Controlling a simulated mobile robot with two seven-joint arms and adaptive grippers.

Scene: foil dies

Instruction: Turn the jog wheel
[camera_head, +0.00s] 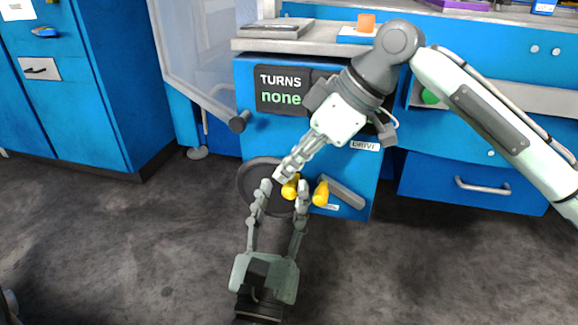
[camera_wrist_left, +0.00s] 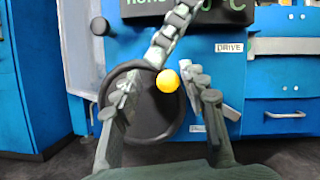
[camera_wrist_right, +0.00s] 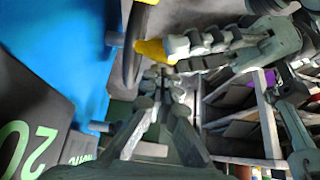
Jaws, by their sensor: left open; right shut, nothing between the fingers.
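The jog wheel (camera_head: 244,182) is a dark ring on the front of the blue cabinet, with a yellow knob (camera_head: 290,188) at its right side. In the left wrist view the wheel (camera_wrist_left: 147,136) and the round knob (camera_wrist_left: 168,81) show clearly. My left gripper (camera_head: 284,187) comes up from below and is open, its fingers on either side of the knob. Contact cannot be told. My right gripper (camera_head: 281,175) comes from the upper right, shut and empty, its tips just above the knob. The knob (camera_wrist_right: 152,50) also shows in the right wrist view, beside the left gripper's finger.
A grey lever (camera_head: 347,194) with a yellow end (camera_head: 321,193) is right of the wheel, close to my left gripper. A display (camera_head: 280,90) reads "TURNS none". A dark round knob (camera_head: 239,122) sticks out at the cabinet's left. The floor in front is clear.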

